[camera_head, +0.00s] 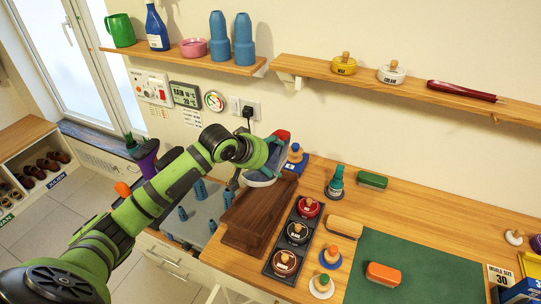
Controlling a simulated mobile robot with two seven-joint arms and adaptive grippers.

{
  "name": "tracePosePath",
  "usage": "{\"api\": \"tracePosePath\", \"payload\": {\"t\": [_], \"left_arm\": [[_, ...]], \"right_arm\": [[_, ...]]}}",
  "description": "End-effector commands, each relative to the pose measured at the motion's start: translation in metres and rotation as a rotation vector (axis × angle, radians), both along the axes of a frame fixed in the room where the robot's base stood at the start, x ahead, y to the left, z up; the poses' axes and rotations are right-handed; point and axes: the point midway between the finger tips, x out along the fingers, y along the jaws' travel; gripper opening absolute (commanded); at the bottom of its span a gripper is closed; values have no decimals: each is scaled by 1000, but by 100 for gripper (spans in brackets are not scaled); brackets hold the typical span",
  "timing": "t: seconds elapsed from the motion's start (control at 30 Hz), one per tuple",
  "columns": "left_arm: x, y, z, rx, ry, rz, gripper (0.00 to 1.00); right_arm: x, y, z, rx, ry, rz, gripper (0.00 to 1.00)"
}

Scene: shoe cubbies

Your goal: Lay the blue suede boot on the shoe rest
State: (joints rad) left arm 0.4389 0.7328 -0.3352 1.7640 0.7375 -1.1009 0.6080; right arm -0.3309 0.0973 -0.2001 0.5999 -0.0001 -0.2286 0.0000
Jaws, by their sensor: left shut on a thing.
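My left gripper (266,158) is shut on a blue-grey shoe (262,179) with a pale sole and a red part at its upper right. The gripper covers much of it, so I cannot tell its full shape or whether it is the suede boot. In the picture the shoe overlaps the far end of a dark brown wooden block (255,218), which looks like the shoe rest, on the bench. I cannot tell whether the shoe touches the block. My right gripper is not in view.
A black tray of round tins (297,233) stands right of the block. A teal bottle (336,182), brushes and a green mat (415,265) lie farther right. A grey panel with blue pegs (210,205) is left of the block. Wall shelves (400,88) run above the bench.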

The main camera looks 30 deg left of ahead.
Motion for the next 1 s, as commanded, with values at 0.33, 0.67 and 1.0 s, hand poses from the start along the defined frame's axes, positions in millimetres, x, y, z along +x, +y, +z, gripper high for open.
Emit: {"api": "tracePosePath", "payload": {"t": [0.33,0.67,1.0], "left_arm": [[-8,0,-35,0,-4,0,42],[-17,-1,-62,0,-2,1,42],[-23,-1,-81,0,-4,0,42]], "right_arm": [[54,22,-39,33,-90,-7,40],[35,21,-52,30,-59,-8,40],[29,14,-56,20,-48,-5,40]]}}
